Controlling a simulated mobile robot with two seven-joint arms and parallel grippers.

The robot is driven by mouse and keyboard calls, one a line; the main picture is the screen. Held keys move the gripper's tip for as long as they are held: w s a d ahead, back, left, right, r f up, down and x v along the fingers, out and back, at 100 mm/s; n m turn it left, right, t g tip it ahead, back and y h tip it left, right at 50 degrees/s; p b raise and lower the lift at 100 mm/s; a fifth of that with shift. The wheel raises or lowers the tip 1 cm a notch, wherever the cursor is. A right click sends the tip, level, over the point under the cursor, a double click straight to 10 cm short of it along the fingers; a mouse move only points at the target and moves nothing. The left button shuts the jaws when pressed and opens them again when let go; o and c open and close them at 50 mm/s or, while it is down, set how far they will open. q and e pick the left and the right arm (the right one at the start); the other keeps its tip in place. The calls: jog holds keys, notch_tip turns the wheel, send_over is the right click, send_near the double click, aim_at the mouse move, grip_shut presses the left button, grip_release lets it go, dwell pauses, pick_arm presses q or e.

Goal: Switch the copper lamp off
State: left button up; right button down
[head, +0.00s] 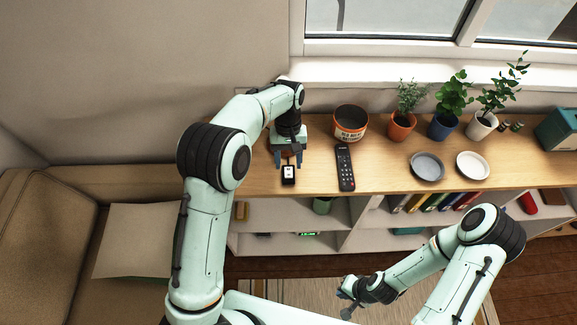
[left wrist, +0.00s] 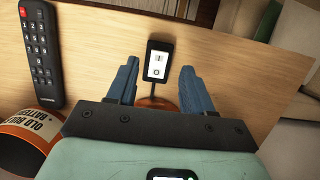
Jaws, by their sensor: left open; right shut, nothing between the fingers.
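A small black switch box with a white face (head: 288,173) lies on the wooden shelf top, just in front of my left gripper (head: 287,158). In the left wrist view the switch (left wrist: 158,62) appears between and beyond the spread blue fingers of my left gripper (left wrist: 159,72), with no contact visible. A dark cord runs from it towards a copper-orange round piece (left wrist: 158,103), perhaps the lamp's base, mostly hidden behind the gripper. The rest of the lamp is not visible. My right gripper (head: 347,303) is shut and empty, low in front of the shelf.
A black remote (head: 345,167) lies right of the switch. An orange-labelled pot (head: 350,123) stands behind the remote. Potted plants (head: 402,124), a grey dish (head: 427,166) and a white dish (head: 473,165) are further right. A sofa (head: 35,235) is at left.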

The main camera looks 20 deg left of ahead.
pick_arm(q)
jog(key=v, duration=0.9)
jog(key=shift+r+p, duration=0.3)
jog(key=shift+p, duration=0.05)
pick_arm(e)
jog(key=shift+w+r, duration=0.7)
jog(key=shift+w, duration=0.2)
pick_arm(q)
jog(key=shift+w, duration=0.15)
